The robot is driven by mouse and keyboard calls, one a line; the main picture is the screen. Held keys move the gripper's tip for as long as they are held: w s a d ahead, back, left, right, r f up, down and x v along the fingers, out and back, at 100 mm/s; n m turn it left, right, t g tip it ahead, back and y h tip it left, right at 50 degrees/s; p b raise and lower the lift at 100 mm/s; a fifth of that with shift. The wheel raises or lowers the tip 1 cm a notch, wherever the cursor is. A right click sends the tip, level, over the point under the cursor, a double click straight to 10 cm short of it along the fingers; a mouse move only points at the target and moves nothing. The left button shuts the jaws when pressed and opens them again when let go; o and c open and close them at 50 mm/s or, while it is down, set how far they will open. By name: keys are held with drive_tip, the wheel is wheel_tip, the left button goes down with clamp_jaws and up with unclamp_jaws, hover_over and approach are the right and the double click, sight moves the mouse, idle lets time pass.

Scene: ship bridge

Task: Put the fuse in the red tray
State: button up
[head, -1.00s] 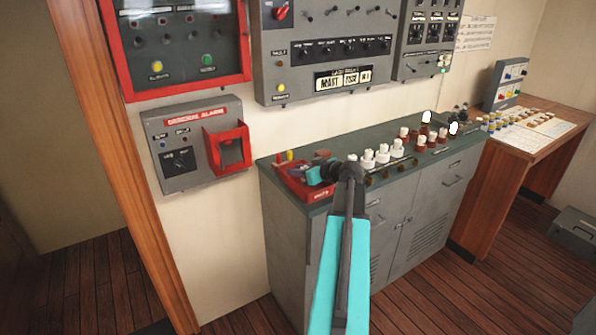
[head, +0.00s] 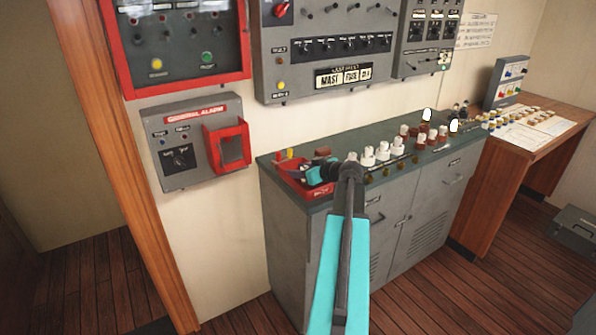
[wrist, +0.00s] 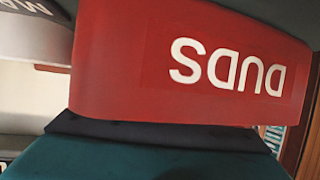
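The red tray (head: 291,184) sits at the left end of the grey cabinet's green top. My gripper (head: 314,172), with cyan fingers, is at the tray, over its right part in the head view. The gap between the fingertips is too small and covered to read there. A red surface with white upside-down lettering (wrist: 190,70) fills much of the wrist view, very close; it looks like a labelled tray wall. I cannot make out a fuse in my gripper. A small yellow piece (head: 290,154) shows at the tray's back edge.
Several white-capped fittings (head: 383,152) stand along the cabinet top (head: 340,150) right of my gripper, with reddish ones and lit lamps farther right. A general alarm box (head: 190,140) and switch panels (head: 330,45) hang on the wall behind. A wooden desk (head: 535,135) stands at right.

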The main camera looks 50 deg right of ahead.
drive_tip(key=shift+r+p, duration=0.25)
drive_tip(key=shift+p, duration=0.1)
drive_tip(key=shift+s, duration=0.35)
drive_tip(key=b+v, duration=0.2)
drive_tip(key=v, duration=0.9)
drive_tip(key=shift+s+a+r+b, duration=0.1)
drive_tip(key=shift+s+b, duration=0.05)
drive_tip(key=shift+b, duration=0.2)
drive_tip(key=shift+r, duration=0.15)
